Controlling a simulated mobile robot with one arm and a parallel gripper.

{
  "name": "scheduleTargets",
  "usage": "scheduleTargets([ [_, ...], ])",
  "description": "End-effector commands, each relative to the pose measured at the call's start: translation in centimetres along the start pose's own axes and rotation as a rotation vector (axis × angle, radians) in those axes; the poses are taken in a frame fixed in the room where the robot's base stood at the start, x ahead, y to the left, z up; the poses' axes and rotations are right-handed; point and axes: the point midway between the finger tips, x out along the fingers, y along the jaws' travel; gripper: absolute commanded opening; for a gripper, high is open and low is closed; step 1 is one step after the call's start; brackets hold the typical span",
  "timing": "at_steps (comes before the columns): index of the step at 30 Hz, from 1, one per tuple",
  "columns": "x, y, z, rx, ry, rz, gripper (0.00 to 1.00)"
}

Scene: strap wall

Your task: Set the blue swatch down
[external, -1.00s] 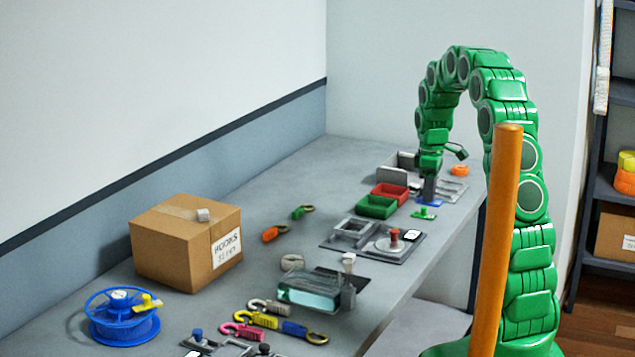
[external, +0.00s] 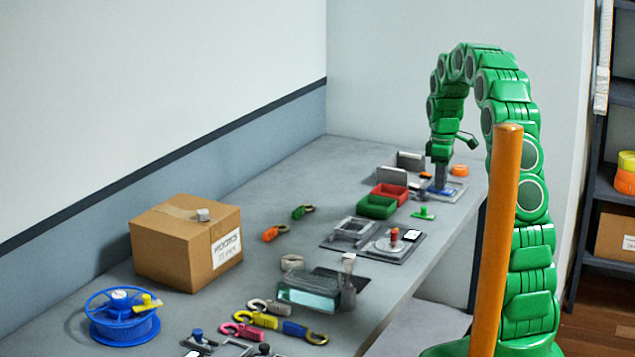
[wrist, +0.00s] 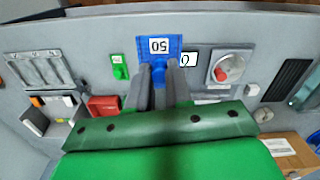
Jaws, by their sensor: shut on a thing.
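I cannot tell whether the swatch touches the tray or hangs just above. The slotted tray (wrist: 45,72) also shows at the left in the wrist view. A green swatch (external: 424,213) lies nearby.
A red bin (external: 389,193) and a green bin (external: 376,207) stand left of my gripper. An orange roll (external: 459,170) sits behind it. A fixture with a red knob (external: 394,235) lies nearer. The bench's right edge is close.

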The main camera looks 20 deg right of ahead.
Motion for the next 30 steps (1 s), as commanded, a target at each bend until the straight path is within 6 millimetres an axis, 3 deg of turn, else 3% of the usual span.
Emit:
scheduleTargets([
  [6,0.0,3.3,0.4,0.0,-0.001,0.003,0.0],
  [14,0.3,4.8,0.4,-0.003,-0.001,0.003,0.0],
  [30,2.5,9.5,-1.8,-0.002,-0.001,0.003,0.0],
])
